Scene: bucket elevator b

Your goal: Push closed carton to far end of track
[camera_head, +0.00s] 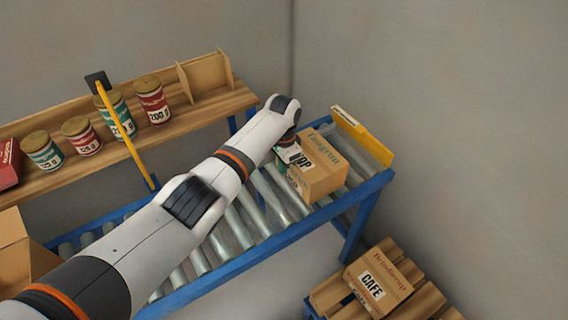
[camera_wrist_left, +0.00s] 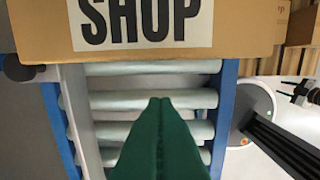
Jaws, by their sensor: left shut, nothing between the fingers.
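The closed carton (camera_head: 322,172) is a brown box with a SHOP label, sitting on the roller track (camera_head: 238,228) near its far right end. A yellow stop plate (camera_head: 362,135) stands across that end, with a narrow strip of rollers showing between it and the carton. My left gripper (camera_head: 287,165) is at the carton's near left side, partly hidden by my arm. In the left wrist view its green fingers (camera_wrist_left: 160,102) are shut and empty, pointing at the carton's SHOP face (camera_wrist_left: 235,45). Whether they touch the carton is unclear.
A wooden shelf (camera_head: 208,103) with several tins runs behind the track. A yellow bar (camera_head: 125,135) slants up from the track's back rail. An open carton (camera_head: 18,255) is at the left. A CAFE carton (camera_head: 378,282) lies on a pallet at the lower right.

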